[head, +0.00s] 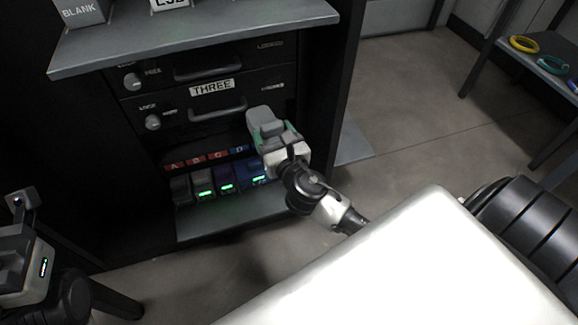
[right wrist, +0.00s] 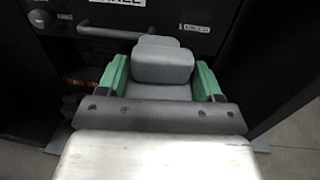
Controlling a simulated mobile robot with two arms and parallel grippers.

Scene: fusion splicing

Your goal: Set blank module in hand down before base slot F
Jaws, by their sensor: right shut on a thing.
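My right gripper (head: 274,137) is shut on a grey blank module (head: 265,121) at the right end of the slot row, in front of the cabinet. In the right wrist view the module (right wrist: 163,62) sits between the green fingers of the gripper (right wrist: 161,80). Base slots with labels A, B, C and D (head: 238,149) show to the left, with modules that carry green lights below them. Slot F is hidden behind my right gripper and the module. My left gripper (head: 25,262) is at the lower left, its fingertips not clear.
Drawers, one labelled THREE (head: 212,88), are above the slots. A shelf (head: 200,40) with a BLANK block (head: 82,12) overhangs them. A ledge (head: 225,217) juts out below the slots. A side table (head: 545,60) with coloured rings stands at right.

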